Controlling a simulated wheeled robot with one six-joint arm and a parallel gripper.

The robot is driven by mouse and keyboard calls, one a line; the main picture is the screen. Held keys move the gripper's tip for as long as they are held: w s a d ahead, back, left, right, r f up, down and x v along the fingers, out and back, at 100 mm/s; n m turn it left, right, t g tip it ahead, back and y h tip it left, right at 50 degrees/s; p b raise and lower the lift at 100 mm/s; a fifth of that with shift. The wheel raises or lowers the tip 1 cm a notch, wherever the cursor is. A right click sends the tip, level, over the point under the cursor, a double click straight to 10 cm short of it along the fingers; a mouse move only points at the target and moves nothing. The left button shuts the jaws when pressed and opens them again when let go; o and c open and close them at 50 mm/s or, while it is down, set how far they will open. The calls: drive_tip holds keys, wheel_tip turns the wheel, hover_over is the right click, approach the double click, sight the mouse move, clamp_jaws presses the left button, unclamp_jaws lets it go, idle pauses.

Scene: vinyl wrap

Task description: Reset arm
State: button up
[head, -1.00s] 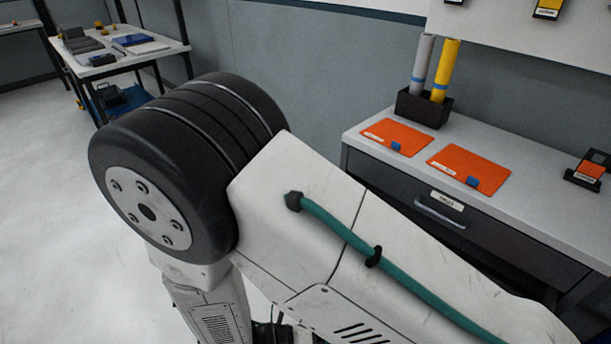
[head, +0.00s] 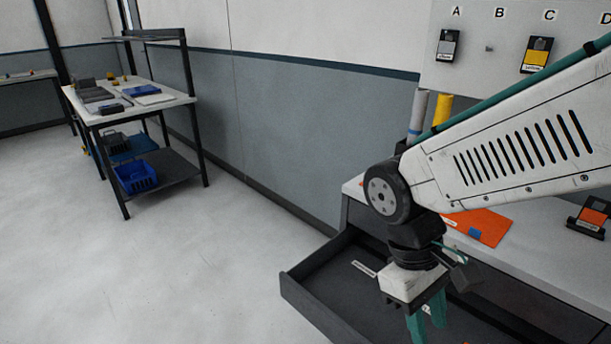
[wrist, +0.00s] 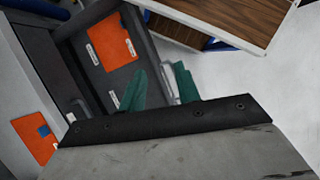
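My gripper (head: 428,320) hangs from my bent arm above the open drawer (head: 310,292) in the head view, its teal fingers pointing down. In the wrist view the two fingers of my gripper (wrist: 160,88) stand apart with nothing held between them. The drawer's pale handle (wrist: 168,80) shows beyond and between the fingers; I see no contact. An orange card (wrist: 112,40) lies inside the drawer near white labels. Part of the drawer is hidden behind my gripper and arm.
The counter (head: 545,235) carries an orange card (head: 480,226), a holder with grey and yellow rolls (head: 440,108), and a small black stand (head: 590,213). A lettered wall panel (head: 490,75) is behind. A shelf table (head: 130,100) stands far left. The floor between is clear.

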drive_tip(key=s+d+r+m+t+y, duration=0.3)
drive_tip(key=d+r+m, duration=0.3)
drive_tip(key=d+r, duration=0.3)
drive_tip(key=shift+s+m+t, duration=0.2)
drive_tip(key=shift+m+t, duration=0.2)
drive_tip(key=shift+t, duration=0.5)
